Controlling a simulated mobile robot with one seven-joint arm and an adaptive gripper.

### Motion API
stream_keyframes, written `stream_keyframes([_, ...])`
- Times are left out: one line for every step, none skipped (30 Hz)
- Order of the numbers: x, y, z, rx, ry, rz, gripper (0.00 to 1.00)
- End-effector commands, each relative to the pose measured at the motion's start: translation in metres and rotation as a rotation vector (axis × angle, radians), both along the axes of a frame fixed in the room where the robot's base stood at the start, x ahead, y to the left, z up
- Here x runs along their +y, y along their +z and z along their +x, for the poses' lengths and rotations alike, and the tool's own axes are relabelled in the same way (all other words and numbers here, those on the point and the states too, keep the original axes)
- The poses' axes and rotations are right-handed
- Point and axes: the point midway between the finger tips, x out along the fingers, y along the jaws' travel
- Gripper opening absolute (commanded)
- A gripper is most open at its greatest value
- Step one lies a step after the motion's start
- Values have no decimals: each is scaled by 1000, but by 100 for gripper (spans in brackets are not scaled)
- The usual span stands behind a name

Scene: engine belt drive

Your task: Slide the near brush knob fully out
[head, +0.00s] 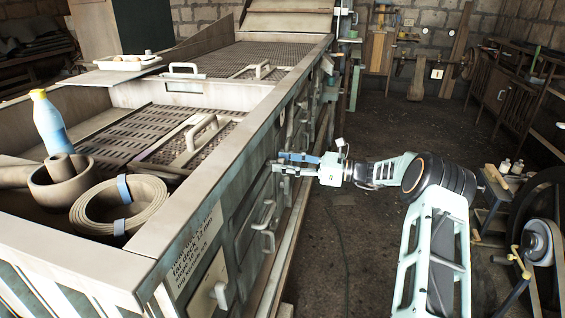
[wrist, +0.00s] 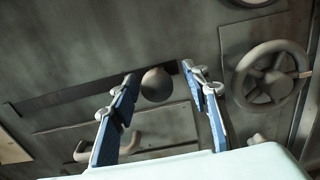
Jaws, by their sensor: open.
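A dark round knob (wrist: 157,84) sits in a long slot in the machine's side wall in the wrist view. I take it to be the near brush knob. My gripper (wrist: 160,76) is open, with one blue finger on each side of the knob, and a gap shows on both sides. I cannot tell how far the fingertips reach past it. In the head view my gripper (head: 276,164) is level at the side wall of the long machine (head: 215,205). The knob cannot be made out there.
The floor at right of the machine is open.

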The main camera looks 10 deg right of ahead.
Motion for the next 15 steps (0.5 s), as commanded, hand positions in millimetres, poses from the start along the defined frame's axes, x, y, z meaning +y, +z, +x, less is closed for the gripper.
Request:
stream_keyframes([-9, 0, -2, 0, -4, 0, 43])
stream_keyframes([-13, 0, -4, 0, -4, -1, 43])
stream_keyframes([-21, -1, -7, 1, -5, -2, 43])
stream_keyframes([-27, 0, -10, 1, -5, -2, 43])
stream_keyframes([-33, 0, -12, 0, -5, -1, 43])
stream_keyframes([-41, 0, -15, 0, -6, -1, 43])
stream_keyframes([-48, 0, -18, 0, -7, -1, 43])
stream_keyframes([-53, 0, -21, 0, -5, -1, 43])
stream_keyframes([-61, 0, -24, 1, -6, -1, 43])
stream_keyframes([-67, 0, -26, 1, -7, -1, 43])
stream_keyframes([-72, 0, -28, 0, -6, 0, 43])
stream_keyframes([-79, 0, -31, 0, -6, -1, 43])
stream_keyframes([-83, 0, -33, 0, -6, -2, 43])
stream_keyframes([-87, 0, -35, 0, -6, -2, 43])
stream_keyframes([-92, 0, -36, -1, -4, -2, 43])
